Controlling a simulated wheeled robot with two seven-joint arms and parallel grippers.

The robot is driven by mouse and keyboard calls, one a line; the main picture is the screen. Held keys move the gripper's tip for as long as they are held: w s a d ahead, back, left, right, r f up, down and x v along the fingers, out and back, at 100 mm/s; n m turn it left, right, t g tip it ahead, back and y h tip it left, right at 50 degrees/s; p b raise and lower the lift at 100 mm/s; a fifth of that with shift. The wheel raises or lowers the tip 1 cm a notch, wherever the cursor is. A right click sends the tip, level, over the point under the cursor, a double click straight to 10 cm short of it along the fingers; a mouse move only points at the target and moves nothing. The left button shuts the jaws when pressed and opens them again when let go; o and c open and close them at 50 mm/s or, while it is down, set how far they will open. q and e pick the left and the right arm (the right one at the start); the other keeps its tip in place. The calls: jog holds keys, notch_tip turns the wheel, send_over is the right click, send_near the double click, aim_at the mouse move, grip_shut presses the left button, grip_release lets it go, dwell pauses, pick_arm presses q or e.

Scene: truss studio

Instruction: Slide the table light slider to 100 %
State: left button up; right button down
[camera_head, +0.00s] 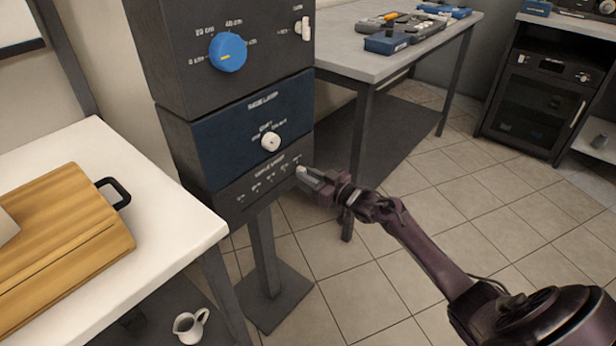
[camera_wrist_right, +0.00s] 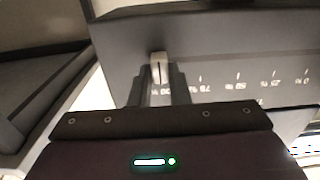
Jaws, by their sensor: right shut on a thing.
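The table light slider is on the lowest grey panel (camera_head: 262,188) of the control post, with a row of percent marks. In the right wrist view its pale knob (camera_wrist_right: 159,66) stands at the left end of the scale, by the 100 mark; the labels there appear upside down. My right gripper (camera_head: 309,174) is at the right end of that panel in the head view. In the wrist view its two dark fingers (camera_wrist_right: 160,82) sit on either side of the knob, shut on it. My left gripper is not in view.
Above the slider panel are a blue panel with a white knob (camera_head: 271,141) and a dark panel with a blue dial (camera_head: 228,52). A white table (camera_head: 190,225) with a wooden board (camera_head: 75,245) stands at left. A grey workbench (camera_head: 345,60) is behind. Tiled floor at right is open.

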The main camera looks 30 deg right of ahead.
jog(key=c, duration=1.4)
grip_release()
jog(key=shift+w+d, duration=0.1)
jog(key=shift+d, duration=0.25)
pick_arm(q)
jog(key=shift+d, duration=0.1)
pick_arm(e)
jog(key=shift+o, duration=0.2)
jog(key=shift+a, duration=0.1)
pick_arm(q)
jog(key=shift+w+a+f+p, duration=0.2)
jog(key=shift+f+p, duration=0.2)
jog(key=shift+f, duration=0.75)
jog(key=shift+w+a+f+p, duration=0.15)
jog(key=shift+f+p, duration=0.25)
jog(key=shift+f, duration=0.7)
pick_arm(e)
jog(key=v, duration=0.8)
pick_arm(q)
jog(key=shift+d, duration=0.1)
